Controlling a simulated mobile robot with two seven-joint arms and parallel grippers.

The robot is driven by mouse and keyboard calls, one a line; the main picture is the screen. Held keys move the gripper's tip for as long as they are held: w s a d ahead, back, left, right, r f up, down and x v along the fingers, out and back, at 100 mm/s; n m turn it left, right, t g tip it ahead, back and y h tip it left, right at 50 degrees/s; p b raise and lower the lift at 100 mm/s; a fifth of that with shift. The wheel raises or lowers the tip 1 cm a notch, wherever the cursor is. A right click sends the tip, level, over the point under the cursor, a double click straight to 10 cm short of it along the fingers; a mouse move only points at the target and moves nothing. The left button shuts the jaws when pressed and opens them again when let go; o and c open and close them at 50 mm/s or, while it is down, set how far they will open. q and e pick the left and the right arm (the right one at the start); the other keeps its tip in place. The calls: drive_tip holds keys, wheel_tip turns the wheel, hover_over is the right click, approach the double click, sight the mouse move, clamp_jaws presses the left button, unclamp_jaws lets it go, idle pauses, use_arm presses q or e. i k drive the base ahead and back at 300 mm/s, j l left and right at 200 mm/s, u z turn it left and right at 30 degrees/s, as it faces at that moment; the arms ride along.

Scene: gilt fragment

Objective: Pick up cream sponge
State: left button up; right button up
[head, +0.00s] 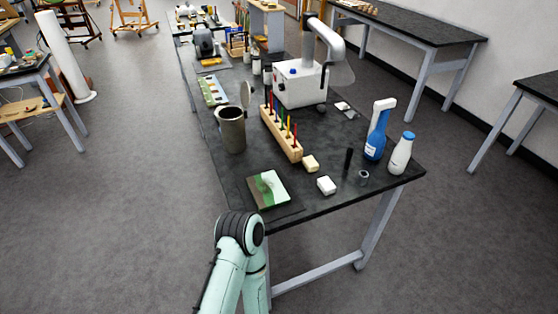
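A small cream block (311,162), which looks like the cream sponge, lies on the dark table (225,170) by the near end of a wooden rack (284,140). A whiter block (326,185) lies a little nearer the front edge, apart from it. One of my arms rises at the bottom of the head view, its dark joint near the table's front edge. No gripper fingers show for either arm, so I cannot see what they do. Nothing touches the cream block except possibly the rack end beside it.
A green-and-white picture block (268,189) lies at the front left. A grey-green canister (231,129) stands behind it. A dark upright cylinder (348,161), a small grey cup (363,177), a blue spray bottle (378,132) and a white bottle (401,154) stand to the right. A white machine (300,85) is farther back.

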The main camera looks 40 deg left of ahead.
sight(312, 165)
drive_tip(key=i+l+u, duration=0.2)
drive_tip(key=u, duration=0.25)
drive_tip(key=i+l+u, duration=0.15)
drive_tip(key=u, duration=0.35)
drive_tip(key=i+l+u, duration=0.1)
drive_tip(key=l+u, duration=0.6)
drive_tip(key=u, duration=0.2)
drive_tip(key=l+u, duration=0.35)
drive_tip(key=u, duration=0.15)
